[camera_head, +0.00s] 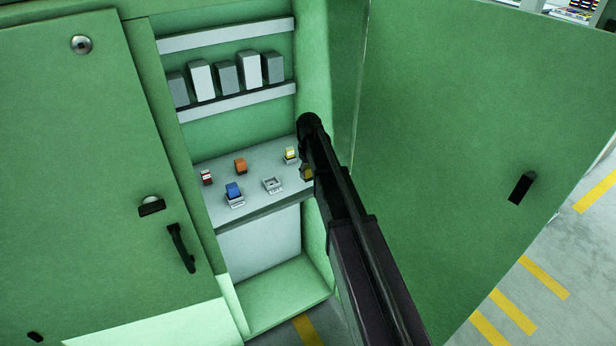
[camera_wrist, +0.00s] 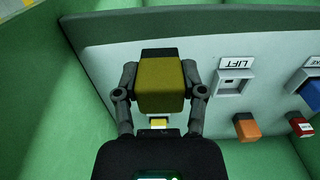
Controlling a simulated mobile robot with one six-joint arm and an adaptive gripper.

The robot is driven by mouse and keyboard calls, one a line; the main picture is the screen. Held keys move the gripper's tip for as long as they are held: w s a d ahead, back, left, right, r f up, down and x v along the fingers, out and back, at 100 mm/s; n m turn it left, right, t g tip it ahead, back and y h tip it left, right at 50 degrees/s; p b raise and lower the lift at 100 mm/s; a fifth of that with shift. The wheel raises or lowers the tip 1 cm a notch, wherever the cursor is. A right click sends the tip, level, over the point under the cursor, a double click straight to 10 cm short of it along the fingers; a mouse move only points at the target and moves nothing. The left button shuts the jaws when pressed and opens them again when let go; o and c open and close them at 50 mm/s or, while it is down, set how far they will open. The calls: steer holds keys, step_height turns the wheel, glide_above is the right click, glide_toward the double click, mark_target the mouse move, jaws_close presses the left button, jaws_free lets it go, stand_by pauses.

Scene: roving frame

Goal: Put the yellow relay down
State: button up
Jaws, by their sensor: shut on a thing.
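The yellow relay (camera_wrist: 161,82) has a dark end and sits between the two fingers of my gripper (camera_wrist: 161,92) in the wrist view. My gripper is shut on it. In the head view a bit of the yellow relay (camera_head: 307,173) shows beside my dark arm, over the right end of the grey shelf (camera_head: 255,205). My arm hides most of the gripper there. An empty white socket labelled LIFT (camera_wrist: 232,84) is right of the held relay in the wrist view; the empty socket (camera_head: 272,185) also shows in the head view. Whether the relay touches the shelf, I cannot tell.
An orange block (camera_head: 240,166) and a red block (camera_head: 206,177) stand on the shelf. A blue block (camera_head: 233,190) is in a labelled socket. A small white-and-yellow piece (camera_head: 290,155) is near my arm. The open green door (camera_head: 460,130) is on the right.

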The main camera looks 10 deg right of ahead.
mark_target(309, 175)
steer(key=shift+w+d, duration=0.1)
steer(key=shift+w, duration=0.5)
steer(key=shift+w+f, duration=0.1)
steer(key=shift+w, duration=0.4)
steer(key=shift+w+d+f+b, duration=0.1)
steer(key=shift+w+f+b, duration=0.1)
steer(key=shift+f+b, duration=1.6)
steer(key=shift+b, duration=0.05)
steer(key=shift+f, duration=0.1)
steer(key=o, duration=1.1)
steer(key=shift+o, duration=0.2)
